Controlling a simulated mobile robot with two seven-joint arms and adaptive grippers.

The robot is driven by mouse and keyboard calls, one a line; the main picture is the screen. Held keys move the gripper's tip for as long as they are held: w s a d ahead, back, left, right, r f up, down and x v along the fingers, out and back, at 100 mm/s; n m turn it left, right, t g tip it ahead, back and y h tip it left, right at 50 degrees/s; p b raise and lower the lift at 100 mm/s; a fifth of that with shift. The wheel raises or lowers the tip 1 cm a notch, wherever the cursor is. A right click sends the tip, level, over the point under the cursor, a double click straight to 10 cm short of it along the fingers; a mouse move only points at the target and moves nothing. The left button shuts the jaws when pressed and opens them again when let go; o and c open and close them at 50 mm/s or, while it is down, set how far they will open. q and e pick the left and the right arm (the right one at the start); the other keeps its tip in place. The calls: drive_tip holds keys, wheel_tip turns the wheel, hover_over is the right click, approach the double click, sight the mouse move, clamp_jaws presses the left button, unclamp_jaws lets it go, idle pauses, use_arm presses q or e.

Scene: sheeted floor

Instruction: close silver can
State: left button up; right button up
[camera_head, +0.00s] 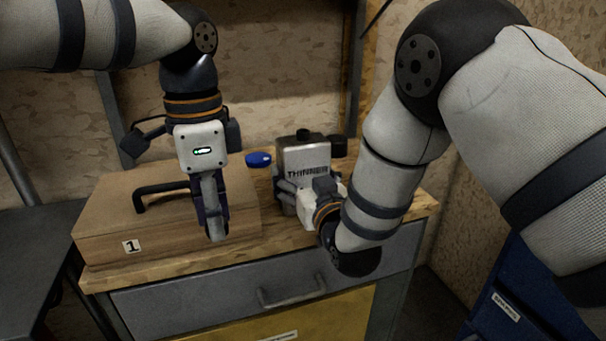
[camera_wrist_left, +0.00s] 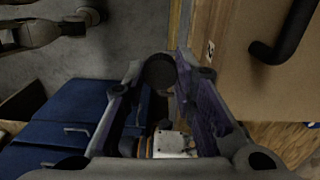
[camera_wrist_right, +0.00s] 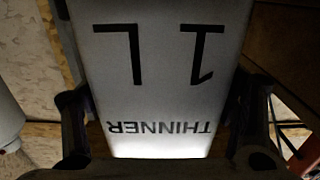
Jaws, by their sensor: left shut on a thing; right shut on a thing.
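The silver can (camera_head: 306,158), labelled "THINNER", stands upright on the wooden worktop, with a black neck or cap on top; I cannot tell which. My right gripper (camera_head: 290,192) is shut on the can, with its fingers on either side of the body. The can's label side (camera_wrist_right: 160,80) fills the middle of the right wrist view. My left gripper (camera_head: 215,232) is left of the can and in front of it, pointing down. In the left wrist view it is shut on a dark round cap (camera_wrist_left: 160,72) at its fingertips. The head view hides this cap.
A brown wooden case (camera_head: 105,215) with a black handle and a "1" label lies on the worktop's left, behind my left gripper. A blue round object (camera_head: 258,159) and a dark round object (camera_head: 338,147) are near the can. A drawer (camera_head: 230,285) is below.

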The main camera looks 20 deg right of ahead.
sight(308, 157)
use_arm(q)
drive_tip(key=shift+r, duration=0.1)
use_arm(e)
drive_tip(key=shift+r, duration=0.2)
